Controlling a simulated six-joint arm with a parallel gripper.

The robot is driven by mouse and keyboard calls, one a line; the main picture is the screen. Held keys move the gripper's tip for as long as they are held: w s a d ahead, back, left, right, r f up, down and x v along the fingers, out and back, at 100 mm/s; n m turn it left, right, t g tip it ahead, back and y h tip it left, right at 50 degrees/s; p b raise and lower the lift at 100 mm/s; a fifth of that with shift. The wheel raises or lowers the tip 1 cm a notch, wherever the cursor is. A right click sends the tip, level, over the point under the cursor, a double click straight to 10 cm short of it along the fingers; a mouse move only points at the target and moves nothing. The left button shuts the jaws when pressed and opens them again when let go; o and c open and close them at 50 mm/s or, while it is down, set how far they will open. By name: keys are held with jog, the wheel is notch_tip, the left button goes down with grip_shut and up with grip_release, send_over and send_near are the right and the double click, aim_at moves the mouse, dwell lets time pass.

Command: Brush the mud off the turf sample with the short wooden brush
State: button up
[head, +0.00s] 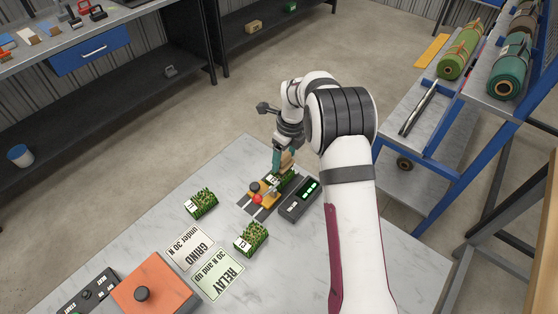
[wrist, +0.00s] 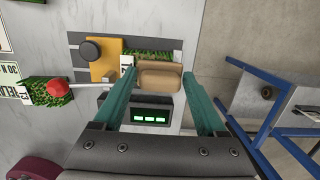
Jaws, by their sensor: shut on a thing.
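My gripper (wrist: 160,74) is shut on a short brown wooden block, which looks like the brush (wrist: 160,80). The brush lies between the teal fingertips, over the near edge of a turf sample (wrist: 152,52) in a yellow-and-grey fixture (wrist: 103,58). I cannot tell whether the brush touches the turf, and its underside is hidden. The turf sample there is green with a white label, partly covered. Mud cannot be made out on it.
Two other turf samples (head: 200,203) (head: 250,238) lie on the table, near the GRIND card (head: 190,247) and RELAY card (head: 218,275). A display box (head: 300,198) with green digits stands beside the fixture. An orange box (head: 151,285) with a black knob is at the front left.

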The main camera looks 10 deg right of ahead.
jog(key=shift+w+d, duration=0.85)
jog(key=shift+d, duration=0.05)
jog(key=shift+s+a, duration=2.3)
jog(key=shift+s, duration=0.05)
jog(key=shift+w+d, duration=2.35)
jog(key=shift+d, duration=0.05)
jog(key=shift+r, duration=4.1)
